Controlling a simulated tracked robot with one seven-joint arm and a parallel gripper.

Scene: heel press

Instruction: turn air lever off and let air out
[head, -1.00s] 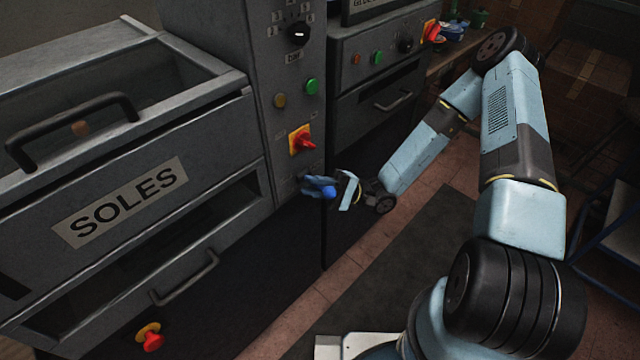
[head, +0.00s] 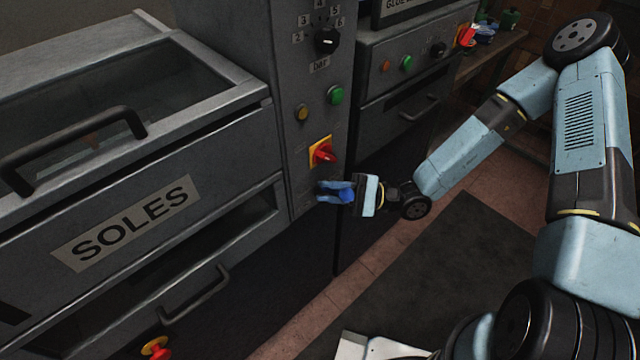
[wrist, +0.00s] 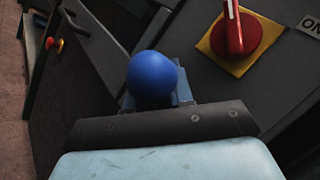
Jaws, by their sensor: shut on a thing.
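A round blue knob (head: 347,196), apparently the end of the air lever, is low on the grey press column, below a red rotary switch (head: 324,152) on a yellow plate. It fills the middle of the wrist view (wrist: 152,78). My gripper (head: 336,191) is at the column, shut on the blue knob. The lever's shaft and pivot are hidden behind the knob and my fingers. In the wrist view the red switch (wrist: 235,35) is at the upper right, apart from my gripper.
A black pressure dial (head: 326,41), a yellow button (head: 302,113) and a green button (head: 335,95) sit higher on the column. The SOLES drawer (head: 150,222) is on the left. A dark mat (head: 450,270) lies on the clear floor at right.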

